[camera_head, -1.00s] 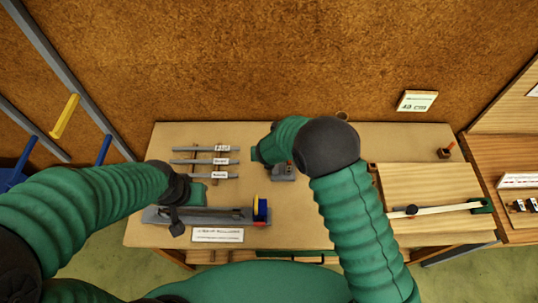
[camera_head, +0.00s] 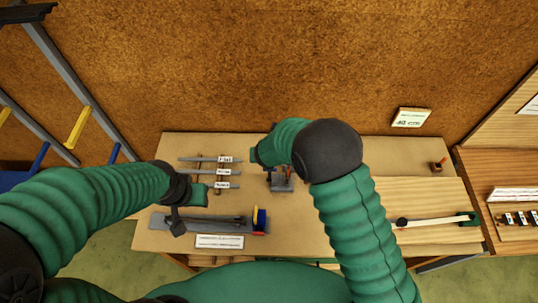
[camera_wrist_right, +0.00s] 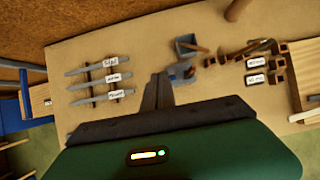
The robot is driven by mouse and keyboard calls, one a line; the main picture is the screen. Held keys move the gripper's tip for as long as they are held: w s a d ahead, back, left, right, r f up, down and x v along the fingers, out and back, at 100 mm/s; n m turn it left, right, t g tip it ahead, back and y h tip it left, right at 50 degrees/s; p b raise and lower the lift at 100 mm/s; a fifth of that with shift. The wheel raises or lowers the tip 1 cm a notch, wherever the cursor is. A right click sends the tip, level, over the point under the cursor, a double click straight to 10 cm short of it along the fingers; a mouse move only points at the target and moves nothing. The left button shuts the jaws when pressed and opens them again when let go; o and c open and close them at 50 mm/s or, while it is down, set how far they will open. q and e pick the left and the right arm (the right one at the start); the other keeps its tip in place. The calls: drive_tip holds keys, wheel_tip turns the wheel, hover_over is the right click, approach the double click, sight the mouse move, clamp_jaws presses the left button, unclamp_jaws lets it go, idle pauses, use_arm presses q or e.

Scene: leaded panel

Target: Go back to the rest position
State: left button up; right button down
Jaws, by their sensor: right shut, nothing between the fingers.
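My right gripper (camera_wrist_right: 157,92) shows in the right wrist view, its two dark fingers together with nothing between them, above the workbench. In the head view my right arm (camera_head: 340,190) bends over the bench, and its forearm points left with the gripper mostly hidden. My left gripper (camera_head: 177,222) hangs dark and small over the left end of a long grey tray (camera_head: 222,229); whether its fingers are apart is too small to tell.
Labelled grey strips (camera_head: 210,172) lie on wooden rails at the bench's back left. A small grey holder (camera_head: 281,185) stands near the right forearm. A wooden board (camera_head: 425,200) with a pale bar (camera_head: 438,221) is at right.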

drive_tip(key=s+d+f+m+g+h+b, duration=0.1)
drive_tip(key=s+d+f+m+b, duration=0.3)
drive_tip(key=d+m+b, duration=0.4)
drive_tip(key=s+d+f+m+g+b, duration=0.1)
drive_tip(key=s+d+f+m+b, duration=0.2)
drive_tip(key=s+d+m+b, duration=0.5)
drive_tip(key=s+d+f+m+b, duration=0.2)
drive_tip(key=s+m+b, duration=0.3)
drive_tip(key=m, duration=0.5)
drive_tip(key=s+d+f+m+g+y+b, duration=0.1)
drive_tip(key=s+d+f+m+b, duration=0.1)
drive_tip(key=m, duration=0.7)
drive_tip(key=shift+s+d+f+m+b, duration=0.2)
drive_tip(key=shift+s+f+m+b, duration=0.2)
drive_tip(key=shift+s+f+b, duration=0.7)
drive_tip(key=shift+s+a+r, duration=0.15)
drive_tip(key=shift+s+r, duration=0.1)
drive_tip(key=shift+r, duration=0.05)
